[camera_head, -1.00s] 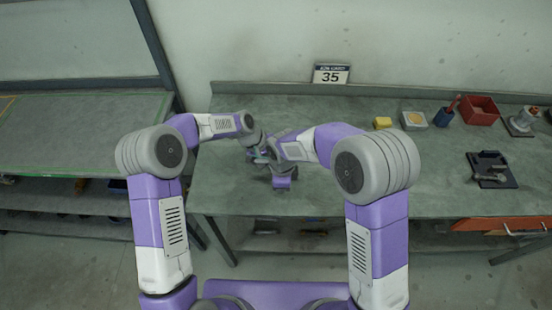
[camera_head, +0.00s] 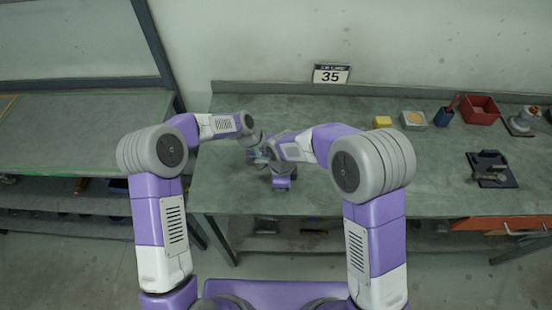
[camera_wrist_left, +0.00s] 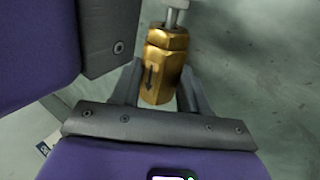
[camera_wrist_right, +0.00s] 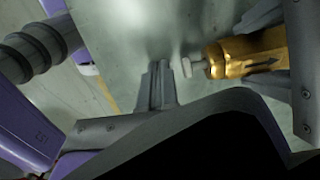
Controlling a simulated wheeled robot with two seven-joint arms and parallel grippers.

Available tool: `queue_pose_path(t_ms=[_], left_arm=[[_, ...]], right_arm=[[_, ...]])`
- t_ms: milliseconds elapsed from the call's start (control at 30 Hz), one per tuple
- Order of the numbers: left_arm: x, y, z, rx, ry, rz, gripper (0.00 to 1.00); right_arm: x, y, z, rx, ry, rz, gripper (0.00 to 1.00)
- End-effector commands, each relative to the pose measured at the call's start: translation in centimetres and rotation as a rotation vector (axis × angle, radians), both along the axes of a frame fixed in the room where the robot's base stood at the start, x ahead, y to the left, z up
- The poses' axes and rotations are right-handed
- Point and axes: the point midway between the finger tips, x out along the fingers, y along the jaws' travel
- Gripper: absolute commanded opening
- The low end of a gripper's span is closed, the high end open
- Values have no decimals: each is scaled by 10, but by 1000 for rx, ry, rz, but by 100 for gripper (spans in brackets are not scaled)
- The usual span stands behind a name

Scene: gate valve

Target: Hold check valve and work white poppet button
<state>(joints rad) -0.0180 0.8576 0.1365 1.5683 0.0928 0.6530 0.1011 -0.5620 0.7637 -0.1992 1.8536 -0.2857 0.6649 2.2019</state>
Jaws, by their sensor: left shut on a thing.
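The brass check valve (camera_wrist_left: 165,62), marked with a dark arrow, is between the two fingers of my left gripper (camera_wrist_left: 160,92), which is shut on it. The pale poppet button (camera_wrist_left: 175,12) sticks out of the valve's end. In the right wrist view the valve (camera_wrist_right: 245,55) lies at the right, with its white button (camera_wrist_right: 192,67) pointing left. My right gripper (camera_wrist_right: 160,72) has its fingers together, with the tips close to the button; a small gap seems to show. In the head view the arms largely hide the valve, above the bench's left part.
The grey bench (camera_head: 330,190) is clear in the middle. At its back right are a yellow block (camera_head: 382,122), a small box (camera_head: 413,120), a blue cup (camera_head: 444,117) and a red bin (camera_head: 479,109). A dark fixture (camera_head: 490,169) lies at the right.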

Motion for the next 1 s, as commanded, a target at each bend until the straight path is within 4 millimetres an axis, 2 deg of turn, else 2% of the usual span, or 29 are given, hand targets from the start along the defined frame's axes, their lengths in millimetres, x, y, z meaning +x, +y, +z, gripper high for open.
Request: queue_pose_path(t_ms=[33,233,733,1000], left_arm=[[-5,-8,9,-13,17,-5,8],[-5,-8,9,-13,17,-5,8],[-1,-6,10,-13,10,1,8],[-1,-1,8,-8,11,5,8]], right_arm=[[-7,-14,-18,-34,38,-22,0],[-10,-14,-18,-33,37,-21,0],[-34,-17,-17,-36,39,-9,0],[-37,-16,-17,-34,38,-10,0]])
